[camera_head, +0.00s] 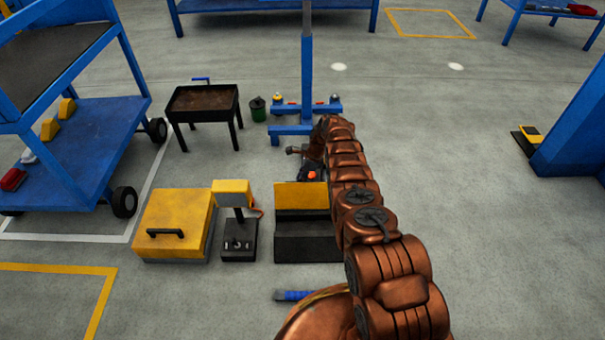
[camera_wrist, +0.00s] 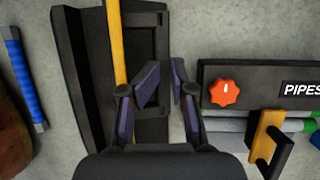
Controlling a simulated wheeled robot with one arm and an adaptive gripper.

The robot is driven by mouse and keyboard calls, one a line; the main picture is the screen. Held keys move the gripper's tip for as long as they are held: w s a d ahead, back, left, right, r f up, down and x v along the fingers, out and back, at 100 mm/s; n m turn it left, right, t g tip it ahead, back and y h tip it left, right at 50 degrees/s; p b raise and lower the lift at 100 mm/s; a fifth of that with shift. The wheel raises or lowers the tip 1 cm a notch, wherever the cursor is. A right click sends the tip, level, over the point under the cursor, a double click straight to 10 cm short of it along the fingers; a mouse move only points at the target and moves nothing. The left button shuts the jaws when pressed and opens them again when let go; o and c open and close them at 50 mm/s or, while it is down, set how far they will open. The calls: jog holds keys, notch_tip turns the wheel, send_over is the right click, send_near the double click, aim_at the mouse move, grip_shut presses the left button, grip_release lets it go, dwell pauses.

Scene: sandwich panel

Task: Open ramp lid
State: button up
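The ramp box (camera_head: 305,243) is a dark, low unit on the floor, left of my arm in the head view. Its yellow lid panel (camera_head: 300,196) stands roughly upright at its back side. In the wrist view the lid shows edge-on as a yellow strip (camera_wrist: 118,45) above the dark ramp body (camera_wrist: 77,70). My gripper (camera_wrist: 164,70) has its two fingers apart with a gap between them, and I see nothing held.
A black PIPES unit (camera_wrist: 260,82) with an orange knob (camera_wrist: 225,93) is close on the gripper's right. A blue rod (camera_head: 292,295) lies in front of the ramp. A yellow display stand (camera_head: 232,193) and yellow-lidded box (camera_head: 175,222) stand left.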

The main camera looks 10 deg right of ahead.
aim_at(301, 188)
jog(key=o, duration=0.3)
jog(key=shift+g, duration=0.5)
jog(key=s+f, duration=0.2)
jog(key=f, duration=0.1)
jog(key=shift+s+a+f, duration=0.2)
jog(key=shift+s+a, duration=0.05)
jog(key=shift+a, duration=0.15)
jog(key=shift+o, duration=0.2)
jog(key=shift+r, duration=0.25)
jog(key=shift+o, duration=0.3)
jog(key=shift+w+d+f, duration=0.1)
jog(key=shift+f, duration=0.25)
jog(key=o, duration=0.3)
jog(key=shift+w+d+f, duration=0.1)
jog(key=shift+f, duration=0.05)
jog(key=shift+w+d+r, duration=0.1)
jog(key=shift+d+r, duration=0.1)
jog(key=shift+r, duration=0.15)
jog(key=shift+w+d, duration=0.4)
jog(key=shift+d, duration=0.25)
jog(key=v, duration=0.4)
jog(key=a+v, duration=0.1)
jog(key=v, duration=0.3)
jog(key=a+r+v, duration=0.1)
jog(key=v, duration=0.3)
jog(key=shift+s+a+r, duration=0.1)
jog(key=shift+s+r, duration=0.05)
jog(key=shift+r, duration=0.2)
jog(key=c, duration=0.4)
jog(key=shift+o, duration=0.2)
